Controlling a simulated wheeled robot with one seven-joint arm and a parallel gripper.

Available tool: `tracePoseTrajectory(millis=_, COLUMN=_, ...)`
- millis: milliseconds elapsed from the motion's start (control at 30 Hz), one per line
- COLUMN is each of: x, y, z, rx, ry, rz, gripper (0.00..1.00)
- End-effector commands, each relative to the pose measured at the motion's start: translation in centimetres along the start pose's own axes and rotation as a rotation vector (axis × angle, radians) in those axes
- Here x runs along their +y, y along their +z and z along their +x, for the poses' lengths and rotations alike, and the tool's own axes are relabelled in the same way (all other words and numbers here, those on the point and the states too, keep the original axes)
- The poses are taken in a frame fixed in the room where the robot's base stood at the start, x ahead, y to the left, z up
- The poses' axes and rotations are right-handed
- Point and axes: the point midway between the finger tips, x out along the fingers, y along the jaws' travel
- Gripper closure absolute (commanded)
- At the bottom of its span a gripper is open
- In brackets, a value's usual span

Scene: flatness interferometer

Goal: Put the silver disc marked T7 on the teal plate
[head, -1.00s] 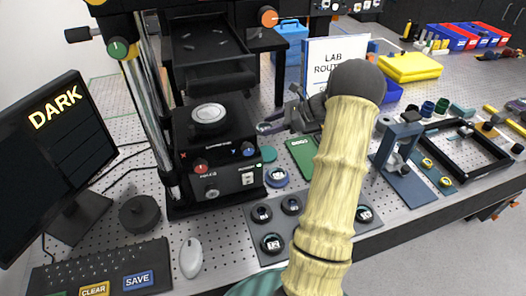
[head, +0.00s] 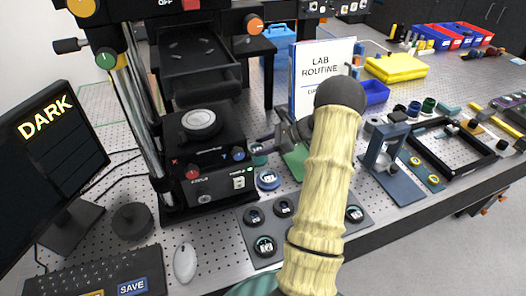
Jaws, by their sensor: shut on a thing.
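My gripper (head: 266,143) is beside the right side of the black instrument, partly behind my own pale arm. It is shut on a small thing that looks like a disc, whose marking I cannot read. A small round teal plate (head: 259,160) lies just below the fingertips, partly covered by them. I cannot tell whether the held thing touches it. A blue-rimmed disc (head: 268,179) lies in front of the teal plate. Several dark-rimmed discs sit on a grey tray (head: 305,231); their marks are too small to read.
The black instrument (head: 208,160) carries a silver round piece (head: 199,123) on its stage, close left of my gripper. A green booklet (head: 295,163) and a lab routine sign (head: 322,75) are close by. A blue-grey stand (head: 392,160) is at right.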

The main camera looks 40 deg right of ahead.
Motion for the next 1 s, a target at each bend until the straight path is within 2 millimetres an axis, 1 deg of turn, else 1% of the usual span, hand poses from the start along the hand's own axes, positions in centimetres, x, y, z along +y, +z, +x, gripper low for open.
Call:
tracePoseTrajectory(millis=100, x=0.0, y=-1.6, z=0.9, rx=-0.001, ry=0.002, rz=0.003, gripper=0.74)
tracePoseTrajectory(millis=167, x=0.0, y=-2.1, z=1.2, rx=-0.001, ry=0.002, rz=0.003, gripper=0.74)
tracePoseTrajectory(millis=400, x=0.0, y=-2.5, z=1.4, rx=0.001, ry=0.000, rz=0.000, gripper=0.74)
tracePoseTrajectory(millis=433, x=0.0, y=-2.5, z=1.4, rx=0.001, ry=0.000, rz=0.001, gripper=0.48)
tracePoseTrajectory(millis=533, x=0.1, y=-2.5, z=1.4, rx=0.001, ry=0.001, rz=0.001, gripper=0.29)
tracePoseTrajectory(millis=867, x=0.0, y=-2.5, z=1.2, rx=0.000, ry=0.000, rz=0.000, gripper=0.28)
tracePoseTrajectory(millis=1000, x=-0.1, y=-2.5, z=0.2, rx=0.001, ry=-0.002, rz=-0.001, gripper=0.28)
